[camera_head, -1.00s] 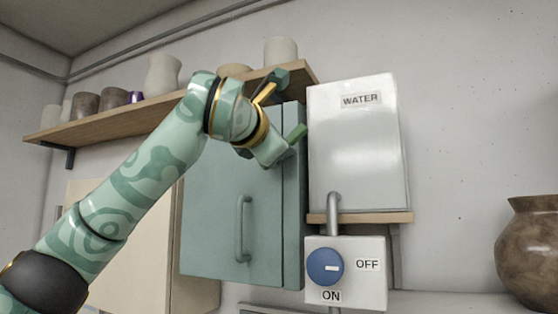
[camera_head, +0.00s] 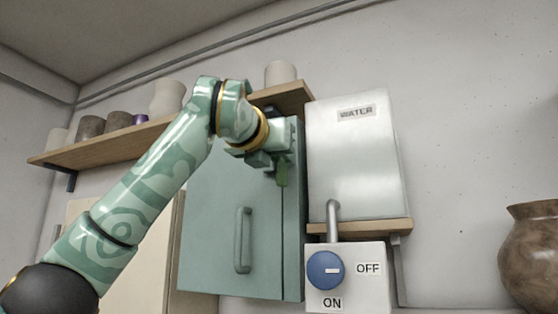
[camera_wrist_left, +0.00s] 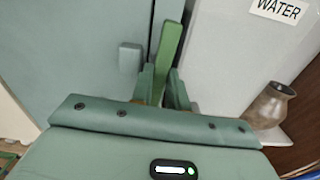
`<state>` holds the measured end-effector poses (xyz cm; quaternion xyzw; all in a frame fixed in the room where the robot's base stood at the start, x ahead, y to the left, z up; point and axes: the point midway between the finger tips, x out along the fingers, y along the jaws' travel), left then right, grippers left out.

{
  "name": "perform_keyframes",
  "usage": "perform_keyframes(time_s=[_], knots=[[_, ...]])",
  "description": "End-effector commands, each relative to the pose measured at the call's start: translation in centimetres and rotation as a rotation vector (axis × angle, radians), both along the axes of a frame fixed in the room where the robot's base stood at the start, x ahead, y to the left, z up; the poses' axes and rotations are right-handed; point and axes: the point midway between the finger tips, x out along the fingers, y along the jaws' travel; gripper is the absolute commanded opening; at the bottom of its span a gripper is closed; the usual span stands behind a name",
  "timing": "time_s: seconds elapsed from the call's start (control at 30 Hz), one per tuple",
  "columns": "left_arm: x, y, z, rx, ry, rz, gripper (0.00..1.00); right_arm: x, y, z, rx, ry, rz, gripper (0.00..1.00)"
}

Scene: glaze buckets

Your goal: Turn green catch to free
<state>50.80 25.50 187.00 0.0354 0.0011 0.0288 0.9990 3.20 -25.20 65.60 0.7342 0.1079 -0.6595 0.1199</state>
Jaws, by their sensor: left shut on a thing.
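The green catch (camera_head: 282,177) is a flat bar near the upper right edge of the teal cabinet door (camera_head: 225,215). In the head view its visible end points down below my gripper. In the left wrist view the catch (camera_wrist_left: 170,48) runs up from between the fingers. My left gripper (camera_head: 279,158) is at the catch, shut on it; its fingers also show in the left wrist view (camera_wrist_left: 164,90). The catch's pivot is hidden by the gripper. The cabinet door looks closed. My right gripper is not in view.
A door handle (camera_head: 243,240) stands out below the gripper. A white WATER box (camera_head: 350,165) is close on the right, above a switch box with a blue knob (camera_head: 325,270). A wooden shelf (camera_head: 110,143) with pots is behind my arm. A brown vase (camera_head: 530,250) stands far right.

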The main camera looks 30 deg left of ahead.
Motion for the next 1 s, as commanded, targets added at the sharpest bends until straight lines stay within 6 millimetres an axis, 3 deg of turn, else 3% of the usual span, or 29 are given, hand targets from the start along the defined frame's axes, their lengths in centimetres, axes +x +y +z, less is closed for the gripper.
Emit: perform_keyframes(time_s=[0.73, 0.77, 0.83, 1.0], knots=[[0.08, -0.09, -0.19, -0.089, 0.001, -0.002, 0.0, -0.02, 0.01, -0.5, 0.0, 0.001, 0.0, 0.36], [0.08, -0.09, -0.19, -0.089, 0.001, -0.002, 0.22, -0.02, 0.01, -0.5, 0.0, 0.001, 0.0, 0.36], [0.06, -0.07, -0.17, -0.089, 0.001, -0.002, 0.38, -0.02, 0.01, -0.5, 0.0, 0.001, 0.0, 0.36], [0.03, -0.05, -0.08, -0.087, -0.002, -0.001, 0.38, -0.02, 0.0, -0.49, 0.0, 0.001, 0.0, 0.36]])
